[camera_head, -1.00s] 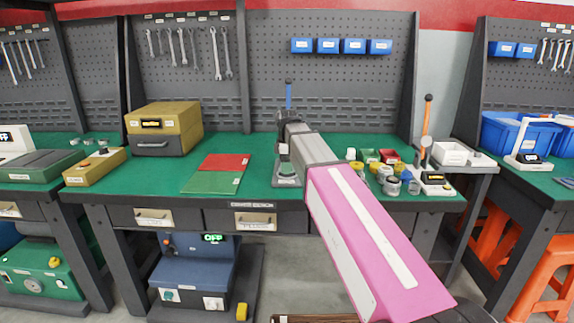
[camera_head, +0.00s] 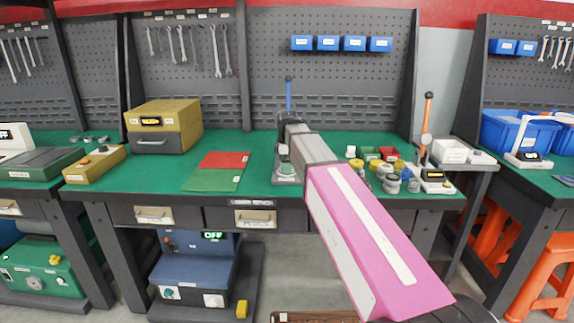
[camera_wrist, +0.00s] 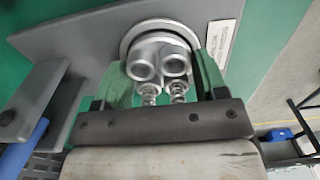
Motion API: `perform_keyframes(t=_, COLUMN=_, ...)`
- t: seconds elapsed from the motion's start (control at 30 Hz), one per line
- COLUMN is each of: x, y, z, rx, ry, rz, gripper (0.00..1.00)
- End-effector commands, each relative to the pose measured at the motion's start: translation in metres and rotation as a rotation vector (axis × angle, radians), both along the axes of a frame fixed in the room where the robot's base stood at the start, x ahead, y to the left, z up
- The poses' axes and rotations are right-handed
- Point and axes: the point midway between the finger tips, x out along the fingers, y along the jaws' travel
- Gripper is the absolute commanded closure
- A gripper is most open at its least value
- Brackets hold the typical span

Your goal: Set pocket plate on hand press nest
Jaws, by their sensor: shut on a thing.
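The hand press stands near the front edge of the middle bench. Its blue lever (camera_head: 289,95) points up and its grey base (camera_head: 291,181) shows below my arm. My gripper (camera_wrist: 165,75) is over that base, with its green fingers on either side of a round metal piece with two tube-like pockets (camera_wrist: 160,62), which I take for the pocket plate. It is shut on this piece. Two small springs show just below the pockets. A round grey rim lies around or under the piece, seemingly the nest. I cannot tell whether the piece touches it.
A red and green mat (camera_head: 218,173) lies left of the press, and a yellow-and-grey box (camera_head: 165,125) stands farther left. Several small bins and round parts (camera_head: 388,180) crowd the bench to the right, beside a device with an orange lever (camera_head: 428,120).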

Motion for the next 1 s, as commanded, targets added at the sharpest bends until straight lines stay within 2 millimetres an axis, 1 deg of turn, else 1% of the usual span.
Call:
perform_keyframes(t=0.4, x=0.0, y=-0.0002, z=-0.0006, rx=0.0, ry=0.0, rz=0.0, gripper=0.6)
perform_keyframes(t=0.7, x=0.0, y=-0.0002, z=-0.0046, rx=0.0, ry=0.0, rz=0.0, gripper=0.6)
perform_keyframes(t=0.73, x=0.0, y=-0.0002, z=-0.0047, rx=0.0, ry=0.0, rz=0.0, gripper=0.31)
perform_keyframes(t=0.77, x=0.0, y=-0.0002, z=-0.0046, rx=0.0, ry=-0.001, rz=0.0, gripper=0.21)
perform_keyframes(t=0.8, x=0.0001, y=-0.0001, z=-0.0045, rx=0.0, ry=-0.001, rz=0.0, gripper=0.08)
perform_keyframes(t=0.83, x=0.0, y=-0.0002, z=-0.0046, rx=0.0, ry=0.0, rz=0.0, gripper=0.05)
perform_keyframes(t=1.0, x=0.0001, y=-0.0001, z=-0.0046, rx=0.0, ry=0.0, rz=0.0, gripper=0.05)
